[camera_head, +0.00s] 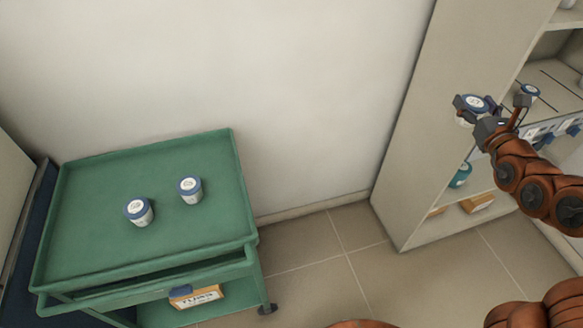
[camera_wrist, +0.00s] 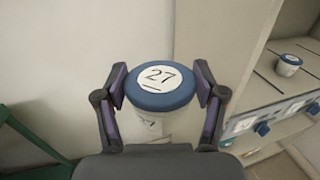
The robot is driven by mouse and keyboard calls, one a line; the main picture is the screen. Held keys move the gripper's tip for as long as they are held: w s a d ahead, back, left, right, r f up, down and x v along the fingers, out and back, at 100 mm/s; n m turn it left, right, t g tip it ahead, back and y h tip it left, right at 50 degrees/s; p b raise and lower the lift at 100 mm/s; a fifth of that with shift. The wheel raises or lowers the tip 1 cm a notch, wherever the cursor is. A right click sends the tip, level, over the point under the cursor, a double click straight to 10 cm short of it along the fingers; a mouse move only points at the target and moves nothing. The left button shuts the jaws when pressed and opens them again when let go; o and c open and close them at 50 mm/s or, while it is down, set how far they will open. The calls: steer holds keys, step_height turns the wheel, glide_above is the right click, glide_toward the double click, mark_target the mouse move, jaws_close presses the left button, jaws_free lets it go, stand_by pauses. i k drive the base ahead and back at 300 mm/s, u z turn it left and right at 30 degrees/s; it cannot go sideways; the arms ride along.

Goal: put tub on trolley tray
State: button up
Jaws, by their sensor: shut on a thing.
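A white tub with a blue lid marked 27 (camera_wrist: 160,82) is between the fingers of my gripper (camera_wrist: 160,95) in the wrist view. My gripper is shut on it and holds it upright. In the head view my gripper (camera_head: 478,108) with the held tub (camera_head: 474,102) is at the right, in front of the shelf cabinet and far from the trolley. The green trolley tray (camera_head: 95,190) is at the left. Two blue-lidded white tubs stand on it, one near the middle (camera_head: 139,211) and one to its right (camera_head: 190,190).
The shelf cabinet (camera_head: 410,130) holds another blue-lidded tub (camera_head: 529,91), also in the wrist view (camera_wrist: 288,64), a teal item (camera_head: 461,175) and a box (camera_head: 478,202). A labelled box (camera_head: 196,297) sits on the trolley's lower shelf. Tiled floor (camera_head: 330,250) lies clear between trolley and cabinet.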

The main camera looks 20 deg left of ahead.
mark_target(100, 222)
steer(key=u, duration=0.65)
steer(key=i, duration=0.7)
steer(key=u, duration=1.85)
steer(key=i, duration=0.1)
steer(key=u, duration=1.3)
